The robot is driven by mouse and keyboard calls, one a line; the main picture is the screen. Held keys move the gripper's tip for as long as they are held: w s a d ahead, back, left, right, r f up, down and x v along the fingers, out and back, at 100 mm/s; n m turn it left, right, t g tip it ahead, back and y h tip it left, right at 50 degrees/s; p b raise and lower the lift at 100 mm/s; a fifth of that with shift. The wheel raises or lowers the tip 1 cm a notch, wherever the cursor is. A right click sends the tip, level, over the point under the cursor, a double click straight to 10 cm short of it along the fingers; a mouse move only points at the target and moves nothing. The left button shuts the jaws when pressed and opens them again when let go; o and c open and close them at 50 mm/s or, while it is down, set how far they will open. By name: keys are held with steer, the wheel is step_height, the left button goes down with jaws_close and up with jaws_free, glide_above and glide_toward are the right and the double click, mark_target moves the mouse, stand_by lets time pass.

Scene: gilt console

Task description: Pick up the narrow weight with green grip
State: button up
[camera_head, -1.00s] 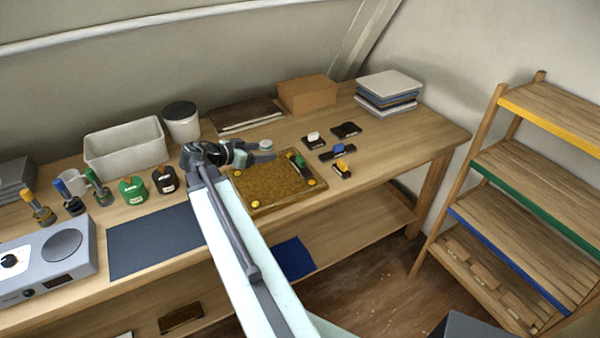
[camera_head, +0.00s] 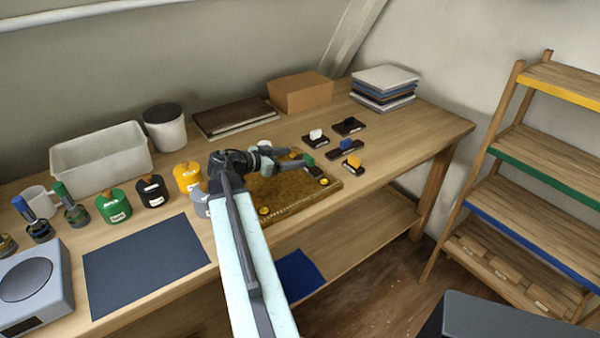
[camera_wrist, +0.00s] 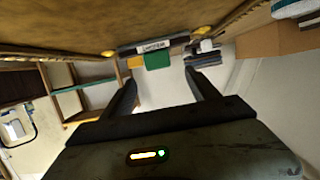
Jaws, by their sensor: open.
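The narrow weight with green grip (camera_head: 308,159) has a dark base and stands near the right end of the brown cork-like tray (camera_head: 283,207). In the wrist view its green grip (camera_wrist: 157,61) hangs below a dark, labelled base, in a picture that appears upside down. My gripper (camera_head: 300,164) is low over the tray, beside the weight, partly hiding it. In the wrist view my gripper (camera_wrist: 161,77) has its two fingers apart, with the green grip in line with the gap. I cannot tell whether the grip is between the fingertips or just beyond them.
Dark pieces with white (camera_head: 315,135), blue (camera_head: 346,144) and orange (camera_head: 354,161) grips stand close to the right, with another dark one (camera_head: 348,126) behind. Yellow studs (camera_head: 264,211) mark the tray. Canisters and a white bin (camera_head: 100,165) stand left.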

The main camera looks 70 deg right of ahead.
mark_target(306, 157)
steer(key=shift+w+f, duration=0.2)
steer(key=shift+f, duration=0.05)
steer(key=b+x, duration=0.2)
steer(key=x, duration=0.6)
steer(key=shift+s+a, duration=0.2)
jaws_close()
